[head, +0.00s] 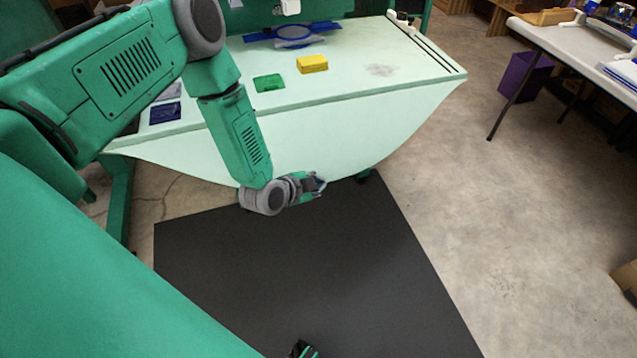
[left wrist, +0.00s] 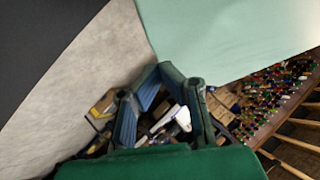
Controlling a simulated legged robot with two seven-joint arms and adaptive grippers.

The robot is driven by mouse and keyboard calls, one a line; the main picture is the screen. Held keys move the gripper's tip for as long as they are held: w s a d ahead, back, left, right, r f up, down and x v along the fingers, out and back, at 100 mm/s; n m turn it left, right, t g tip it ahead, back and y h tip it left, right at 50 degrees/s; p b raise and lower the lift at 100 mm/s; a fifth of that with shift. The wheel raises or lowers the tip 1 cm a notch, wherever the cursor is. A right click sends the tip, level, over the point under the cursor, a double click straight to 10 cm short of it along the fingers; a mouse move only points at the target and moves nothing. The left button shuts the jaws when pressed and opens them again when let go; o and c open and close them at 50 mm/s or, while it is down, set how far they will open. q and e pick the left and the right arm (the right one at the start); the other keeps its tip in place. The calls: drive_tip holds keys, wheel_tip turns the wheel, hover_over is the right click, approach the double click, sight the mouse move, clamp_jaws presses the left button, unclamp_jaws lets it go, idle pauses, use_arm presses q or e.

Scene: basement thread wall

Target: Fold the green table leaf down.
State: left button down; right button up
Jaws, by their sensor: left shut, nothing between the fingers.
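The pale green table leaf (head: 330,140) has a curved lower edge and hangs from the front edge of the table, sloping downward. My left gripper (head: 318,184) is shut and empty at the leaf's lower curved edge; I cannot tell whether it touches. In the left wrist view the leaf (left wrist: 225,35) fills the upper right, beyond the shut fingers (left wrist: 168,75). The lower left arm covers part of the leaf in the head view. A small green and black part at the bottom edge of the head view may be my right gripper (head: 304,350); its jaws do not show.
The tabletop (head: 345,85) holds a yellow block (head: 312,63), a green tray (head: 269,83) and a blue item (head: 165,112). A dark mat (head: 300,270) lies below. A white table (head: 590,50) stands at right, with a purple bin (head: 525,75). The floor between is clear.

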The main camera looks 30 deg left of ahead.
use_arm(q)
drive_tip(key=w+a+f+m+t+y+b, duration=0.3)
drive_tip(key=w+a+f+m+t+b, duration=0.2)
drive_tip(key=b, duration=1.1)
drive_tip(key=shift+w+a+f+t+y, duration=0.3)
drive_tip(key=shift+w+a+f+t, duration=0.5)
drive_tip(key=shift+w+a+f, duration=1.75)
drive_tip(key=shift+s+a+f, duration=0.1)
drive_tip(key=shift+s+f, duration=0.3)
drive_tip(key=shift+f, duration=0.2)
drive_tip(key=shift+s+a+f, duration=0.1)
drive_tip(key=shift+s+f, duration=0.25)
drive_tip(key=shift+f, duration=0.2)
